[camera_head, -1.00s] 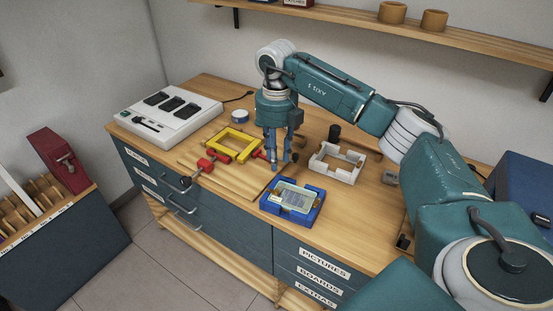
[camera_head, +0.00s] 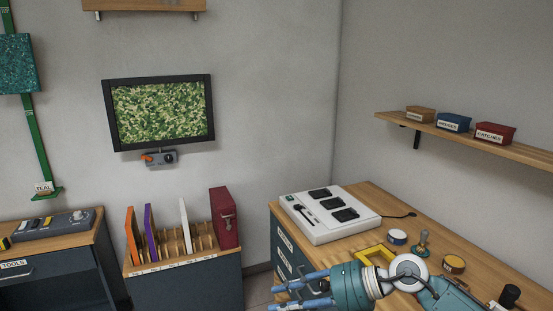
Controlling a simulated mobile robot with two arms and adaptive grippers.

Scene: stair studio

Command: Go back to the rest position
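My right gripper (camera_head: 292,292) is at the bottom of the head view, in front of the wooden workbench (camera_head: 372,192). Its two blue fingers point left and stand apart, with nothing visible between them. The teal wrist and arm behind it run off the lower right. It hides part of the yellow frame (camera_head: 375,254) on the bench. My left gripper is not in view.
A white device with black pads (camera_head: 330,213) sits on the bench, with rolls of tape (camera_head: 397,237) nearby. A slotted rack (camera_head: 185,255) and a red binder (camera_head: 224,218) stand left. A shelf (camera_head: 470,138) with small boxes is on the right wall.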

